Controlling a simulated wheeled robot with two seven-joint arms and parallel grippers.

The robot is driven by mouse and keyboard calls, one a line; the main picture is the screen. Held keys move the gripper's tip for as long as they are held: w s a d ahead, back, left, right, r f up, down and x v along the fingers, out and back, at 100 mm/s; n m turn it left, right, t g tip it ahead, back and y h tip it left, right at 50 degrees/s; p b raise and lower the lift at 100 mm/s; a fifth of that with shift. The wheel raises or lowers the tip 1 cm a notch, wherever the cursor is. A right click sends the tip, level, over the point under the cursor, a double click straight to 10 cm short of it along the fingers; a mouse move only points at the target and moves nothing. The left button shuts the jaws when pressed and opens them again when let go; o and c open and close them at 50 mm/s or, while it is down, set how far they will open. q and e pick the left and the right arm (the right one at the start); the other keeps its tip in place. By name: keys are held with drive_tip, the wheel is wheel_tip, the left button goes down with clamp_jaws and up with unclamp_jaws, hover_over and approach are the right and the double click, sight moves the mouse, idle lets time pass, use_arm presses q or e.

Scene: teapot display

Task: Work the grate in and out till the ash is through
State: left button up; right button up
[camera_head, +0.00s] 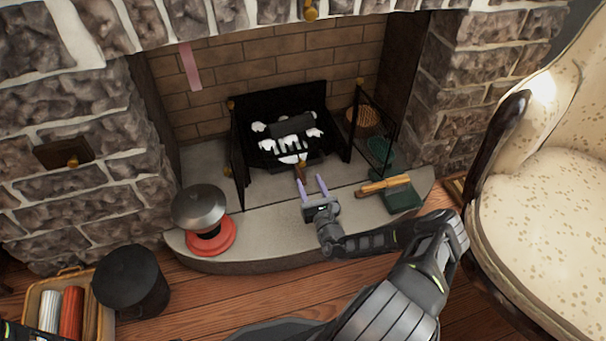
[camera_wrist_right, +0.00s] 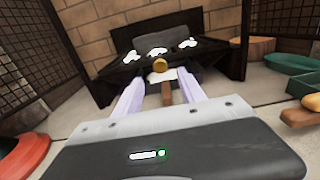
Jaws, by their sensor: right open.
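The black grate (camera_head: 290,160) sits in the black firebox (camera_head: 283,103) of the brick fireplace, with white ash lumps (camera_head: 316,133) and a dark block (camera_head: 292,125) above its bars. A brown wooden handle (camera_head: 300,172) sticks out from its front toward me. In the right wrist view the handle (camera_wrist_right: 166,93) shows between the fingers, with a brass knob (camera_wrist_right: 160,64) beyond it. My right gripper (camera_head: 310,181) is open over the hearth, just in front of the handle; its pale purple fingers point at the firebox. Contact with the handle cannot be told. My left gripper is out of view.
Mesh screens (camera_head: 374,132) stand at both sides of the firebox. On the hearth (camera_head: 275,235) are a grey-lidded red-based object (camera_head: 212,238) at left and a brush (camera_head: 385,186) on a green pan (camera_head: 402,199) at right. An armchair (camera_head: 545,200) stands at right, a black bucket (camera_head: 132,283) at left.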

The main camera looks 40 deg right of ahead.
sight(302, 165)
idle(0.3)
drive_tip(key=shift+w+d+b, duration=0.2)
drive_tip(key=shift+w+b, duration=0.1)
drive_tip(key=shift+w, duration=0.25)
drive_tip(key=b+x, duration=0.3)
drive_tip(key=x, duration=0.2)
drive_tip(key=shift+w+d+f, duration=0.1)
drive_tip(key=shift+w, duration=0.3)
drive_tip(key=shift+w+d, duration=0.15)
drive_tip(key=shift+w, duration=0.25)
drive_tip(key=shift+c, duration=0.2)
clamp_jaws()
